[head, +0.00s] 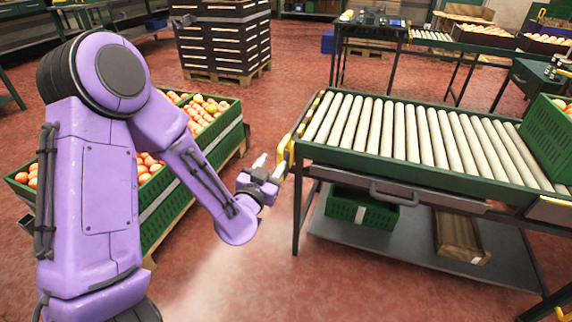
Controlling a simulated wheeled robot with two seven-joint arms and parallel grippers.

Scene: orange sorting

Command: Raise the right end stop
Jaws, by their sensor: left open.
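The roller conveyor (420,172) has pale rollers in a green frame. At its left end is a yellow end stop (286,152). My left gripper (270,166) is open and empty, just left of this stop; I cannot tell whether they touch. A green crate (545,140) sits on the rollers at the right end. My right gripper is not in view.
Green bins of oranges (218,150) stand on pallets behind my left arm. Below the conveyor, a shelf (400,235) holds a green crate (350,207) and a brown box (458,235). Stacked dark crates (222,45) stand behind. Most rollers are clear.

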